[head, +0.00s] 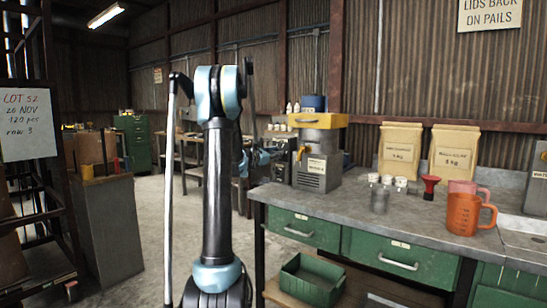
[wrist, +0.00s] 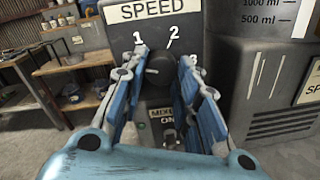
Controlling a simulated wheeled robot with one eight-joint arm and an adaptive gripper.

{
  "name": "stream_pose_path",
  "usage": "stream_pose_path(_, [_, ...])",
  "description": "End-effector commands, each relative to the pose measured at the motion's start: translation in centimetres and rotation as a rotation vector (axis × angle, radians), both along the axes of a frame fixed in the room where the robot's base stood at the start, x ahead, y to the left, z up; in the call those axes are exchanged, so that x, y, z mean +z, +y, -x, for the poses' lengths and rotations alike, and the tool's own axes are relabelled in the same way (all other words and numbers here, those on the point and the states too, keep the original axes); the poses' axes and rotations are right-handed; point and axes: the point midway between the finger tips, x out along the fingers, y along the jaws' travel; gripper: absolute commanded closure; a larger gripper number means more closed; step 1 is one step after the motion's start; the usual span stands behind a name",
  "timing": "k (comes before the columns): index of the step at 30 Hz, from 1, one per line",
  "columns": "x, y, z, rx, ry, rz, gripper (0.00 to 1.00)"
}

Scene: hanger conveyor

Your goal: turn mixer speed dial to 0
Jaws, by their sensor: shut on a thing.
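The speed dial (wrist: 159,74) is a dark round knob on a dark panel under a SPEED label (wrist: 160,10) in the wrist view. The numbers 1, 2 and 3 show around it; a 0 does not show, and the left finger covers that side. My gripper (wrist: 162,68) has its blue fingers on both sides of the dial and is shut on it. Which number the dial points to is unclear. In the head view my gripper (head: 264,157) is at the left side of the grey and yellow mixer (head: 318,175), and the dial is hidden.
A MIXER ON label (wrist: 163,113) and a small switch (wrist: 168,135) sit below the dial, between my fingers.

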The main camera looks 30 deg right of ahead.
Motion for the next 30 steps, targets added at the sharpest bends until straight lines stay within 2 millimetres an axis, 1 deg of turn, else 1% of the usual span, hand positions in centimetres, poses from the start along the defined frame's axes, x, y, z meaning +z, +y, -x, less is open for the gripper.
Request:
stream_pose_path(1, [0.04,0.15,-0.27,0.006,0.000,0.000,0.95])
stream_pose_path(22, [0.12,0.01,-0.16,0.003,0.001,0.001,0.95])
stream_pose_path(23, [0.13,0.00,-0.16,0.003,0.001,0.001,0.65])
stream_pose_path(24, [0.13,0.00,-0.14,0.002,0.000,0.002,0.56])
stream_pose_path(25, [0.12,-0.01,-0.13,0.002,0.000,0.002,0.51])
stream_pose_path(30, [0.09,-0.04,-0.03,0.001,0.000,0.001,0.51])
